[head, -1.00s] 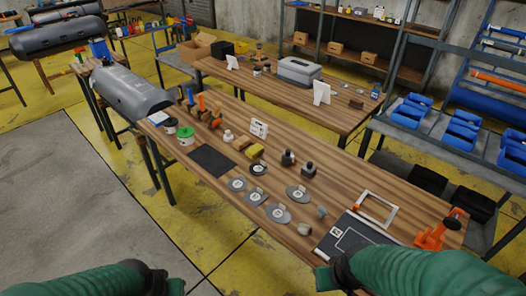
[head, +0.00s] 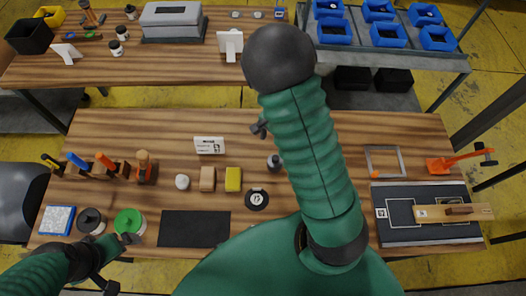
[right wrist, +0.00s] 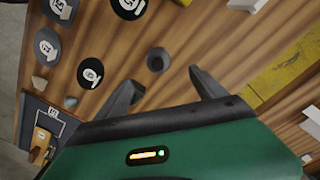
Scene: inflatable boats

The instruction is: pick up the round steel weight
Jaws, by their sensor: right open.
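A small dark grey round weight (head: 273,163) stands upright on the near wooden table, just left of my right arm. In the right wrist view a round grey weight (right wrist: 158,60) is seen from above, ahead of and between the two spread fingers, touching neither. My right gripper (right wrist: 165,90) is open and empty. In the head view only a dark part of it (head: 259,128) shows beside my green sleeve. My left gripper (head: 120,263) is at the table's near left edge by a green-topped can (head: 129,222), fingers apart and empty. My right arm hides part of the table.
A yellow block (head: 233,179), a tan block (head: 207,178) and a black disc (head: 256,199) lie left of the weight. A small white sign (head: 209,145) stands behind them. Several labelled discs (right wrist: 90,72) lie nearby. A black mat (head: 194,228) lies at the front.

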